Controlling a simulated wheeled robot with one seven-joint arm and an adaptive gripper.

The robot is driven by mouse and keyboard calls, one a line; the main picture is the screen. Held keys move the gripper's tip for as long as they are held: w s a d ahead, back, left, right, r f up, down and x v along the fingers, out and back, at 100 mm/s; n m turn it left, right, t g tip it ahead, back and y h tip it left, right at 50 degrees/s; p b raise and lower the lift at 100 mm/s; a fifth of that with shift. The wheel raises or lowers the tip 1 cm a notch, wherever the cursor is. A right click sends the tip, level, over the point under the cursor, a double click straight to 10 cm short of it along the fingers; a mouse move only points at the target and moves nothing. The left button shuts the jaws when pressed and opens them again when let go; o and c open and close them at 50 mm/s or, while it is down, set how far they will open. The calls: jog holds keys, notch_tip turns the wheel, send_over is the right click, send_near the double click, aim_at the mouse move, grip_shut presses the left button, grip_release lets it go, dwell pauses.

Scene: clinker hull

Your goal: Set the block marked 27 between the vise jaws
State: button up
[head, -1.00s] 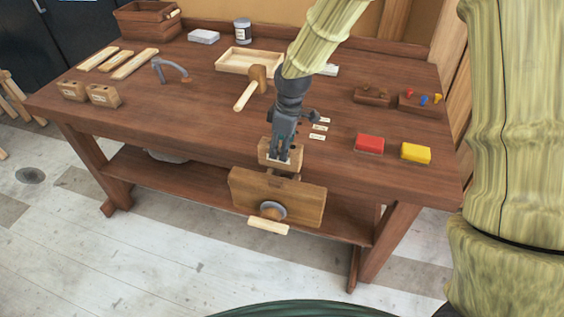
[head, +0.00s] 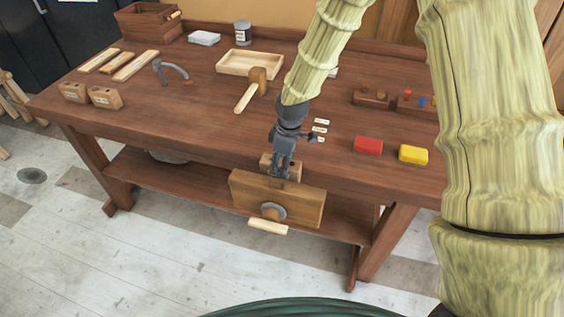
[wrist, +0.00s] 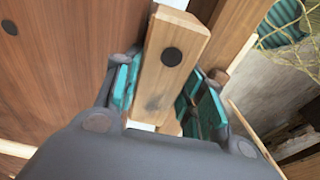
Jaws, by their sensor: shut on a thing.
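My gripper (head: 281,172) is shut on a wooden block (head: 265,165) at the bench's front edge. In the wrist view the block (wrist: 172,62) stands between the green finger pads, with a dark round spot on its face. No number on it is readable. The wooden vise's front jaw (head: 300,201) hangs at the bench front, with its handle below. In the head view the block's lower part is hidden behind this jaw. In the wrist view the block lies between the bench top and the jaw (wrist: 238,30); whether it touches either is unclear.
Two similar blocks (head: 104,97) stand at the bench's left front. A mallet (head: 251,90), a tray (head: 249,62), small white labels (head: 320,126), a red block (head: 368,145) and a yellow block (head: 413,154) lie on the bench (head: 200,120). The front strip left of the vise is clear.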

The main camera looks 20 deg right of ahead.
jog(key=shift+f, duration=0.15)
jog(key=o, duration=1.3)
jog(key=shift+o, duration=0.2)
notch_tip(320, 180, up, 12)
jog(key=d+b, duration=0.1)
jog(key=b, duration=0.2)
jog(key=shift+s, duration=0.4)
jog(key=shift+d, duration=0.1)
